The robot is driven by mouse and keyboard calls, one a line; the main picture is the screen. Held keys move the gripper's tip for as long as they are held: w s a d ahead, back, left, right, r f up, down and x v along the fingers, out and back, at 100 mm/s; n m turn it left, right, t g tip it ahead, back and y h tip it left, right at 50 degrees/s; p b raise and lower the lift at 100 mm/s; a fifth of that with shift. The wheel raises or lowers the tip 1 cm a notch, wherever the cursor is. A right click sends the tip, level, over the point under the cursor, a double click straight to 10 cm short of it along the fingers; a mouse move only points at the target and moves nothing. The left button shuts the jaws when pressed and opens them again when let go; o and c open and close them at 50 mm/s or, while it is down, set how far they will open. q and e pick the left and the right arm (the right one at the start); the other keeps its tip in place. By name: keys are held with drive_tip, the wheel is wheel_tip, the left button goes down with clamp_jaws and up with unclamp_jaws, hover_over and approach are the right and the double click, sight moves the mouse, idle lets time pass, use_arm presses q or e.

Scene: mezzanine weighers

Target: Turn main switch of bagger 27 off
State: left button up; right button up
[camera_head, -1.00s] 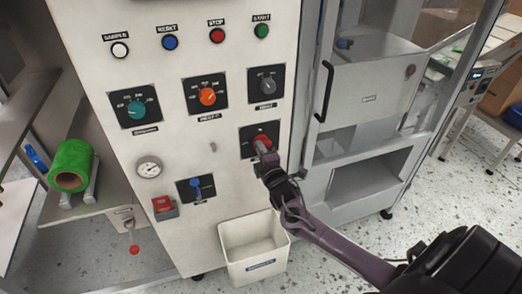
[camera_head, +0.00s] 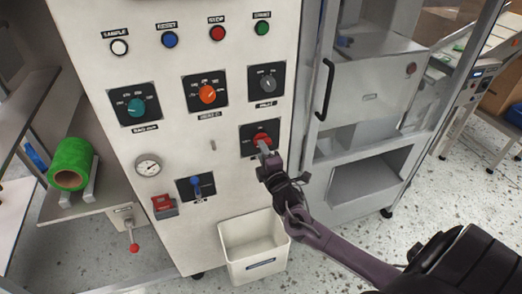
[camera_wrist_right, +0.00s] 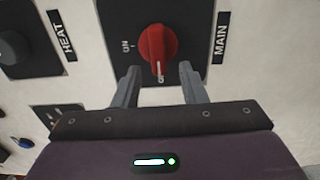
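The red main switch (camera_head: 262,139) sits on a dark plate low on the right of the white panel. In the right wrist view the red knob (camera_wrist_right: 158,46) has a white line pointing down toward a small, hard-to-read mark. The "ON" mark is to its left, and a "MAIN" label (camera_wrist_right: 221,38) is to its right. My right gripper (camera_head: 265,149) is in front of the switch. Its fingers (camera_wrist_right: 158,80) are spread, with tips near the knob's lower end and gaps on both sides. My left gripper is out of view.
Above are the grey heat knob (camera_head: 267,84), an orange knob (camera_head: 207,94) and a teal knob (camera_head: 136,107). A blue-handled switch (camera_head: 196,187) is lower left. A white bin (camera_head: 254,247) stands below. A grey cabinet with a black handle (camera_head: 325,91) is to the right.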

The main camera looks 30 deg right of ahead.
drive_tip(key=v, duration=0.5)
drive_tip(key=shift+s+a+b, duration=0.1)
drive_tip(key=shift+s+b, duration=0.2)
drive_tip(key=shift+b, duration=0.05)
drive_tip(key=s+f+m+g, duration=0.25)
drive_tip(key=s+f, duration=0.25)
drive_tip(key=f, duration=0.6)
drive_tip(key=s+f+m+g+y, duration=0.1)
drive_tip(key=s+f+m+g, duration=0.2)
drive_tip(key=f, duration=0.9)
drive_tip(key=s+f+m+g, duration=0.1)
drive_tip(key=s+f+g, duration=0.2)
drive_tip(key=s+f, duration=0.55)
drive_tip(key=s+a+f+m+g+y, duration=0.1)
drive_tip(key=s+a+f+m+g, duration=0.2)
drive_tip(key=s+a+f, duration=0.3)
drive_tip(key=s+a+f+m+g+y, duration=0.2)
drive_tip(key=s+a+f+g, duration=0.3)
drive_tip(key=s+f, duration=0.9)
drive_tip(key=s+a+m, duration=0.1)
drive_tip(key=s, duration=0.6)
drive_tip(key=shift+s, duration=0.25)
drive_tip(key=shift+m, duration=0.25)
drive_tip(key=shift+c, duration=0.2)
